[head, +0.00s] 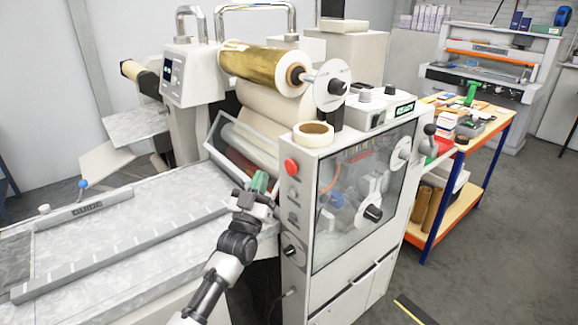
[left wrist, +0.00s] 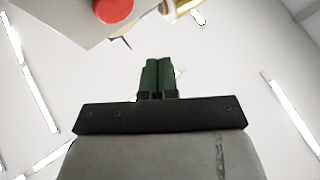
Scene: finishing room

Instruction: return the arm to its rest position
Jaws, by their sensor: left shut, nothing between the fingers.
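My left arm comes in from the bottom of the head view and reaches up to the machine. My left gripper (head: 260,182) has green fingers and is in front of the machine's tilted tray, left of the red button. In the left wrist view the two green fingers (left wrist: 157,76) are together with nothing between them. The red button (left wrist: 113,10) shows at the top of that view, apart from the fingers. In the head view the same red button (head: 291,166) is on the cabinet's front corner. My right gripper is not in view.
The machine carries a gold foil roll (head: 262,66) and a tape roll (head: 313,133) on its cabinet (head: 325,290). A feed table (head: 140,235) with a metal guide lies to the left. A workbench (head: 496,125) with tools stands at right. Grey floor is open at the lower right.

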